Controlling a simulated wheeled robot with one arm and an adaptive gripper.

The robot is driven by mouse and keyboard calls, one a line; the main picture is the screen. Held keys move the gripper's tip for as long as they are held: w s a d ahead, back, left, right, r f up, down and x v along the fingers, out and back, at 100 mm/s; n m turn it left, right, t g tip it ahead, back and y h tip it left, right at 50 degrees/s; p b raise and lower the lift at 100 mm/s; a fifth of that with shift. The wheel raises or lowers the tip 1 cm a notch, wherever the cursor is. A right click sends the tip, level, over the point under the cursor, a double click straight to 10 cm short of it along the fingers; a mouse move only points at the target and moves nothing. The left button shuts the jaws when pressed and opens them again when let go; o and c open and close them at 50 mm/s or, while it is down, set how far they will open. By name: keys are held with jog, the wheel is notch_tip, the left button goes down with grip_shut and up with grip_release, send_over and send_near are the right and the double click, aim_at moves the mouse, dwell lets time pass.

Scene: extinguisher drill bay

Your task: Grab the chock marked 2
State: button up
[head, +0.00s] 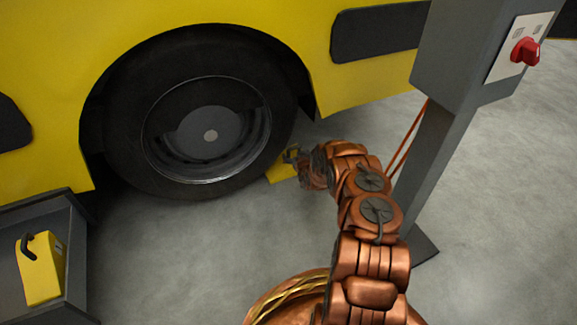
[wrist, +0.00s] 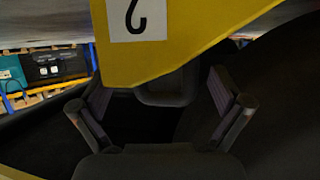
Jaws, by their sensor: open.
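The chock marked 2 (head: 281,170) is a yellow block on the floor against the right side of the big black tyre in the head view. In the wrist view the yellow chock (wrist: 190,48) fills the upper middle, and its white label shows an upside-down 2. A dark rounded piece (wrist: 165,92), which looks like its handle, shows at the chock's lower edge between the fingers. My gripper (wrist: 163,108) is open, with one finger on each side of that piece. I cannot tell whether they touch. My gripper (head: 297,157) partly hides the chock in the head view.
A second yellow chock (head: 40,268) with a dark handle sits in a grey tray (head: 75,290) at lower left. The tyre (head: 120,150) and yellow vehicle stand close. A grey post with a red knob (head: 525,51) stands right of my arm. Floor in front is clear.

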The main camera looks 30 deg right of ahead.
jog(key=shift+b+x, duration=0.6)
jog(key=shift+x, duration=0.25)
jog(key=shift+r, duration=0.1)
jog(key=c, duration=1.6)
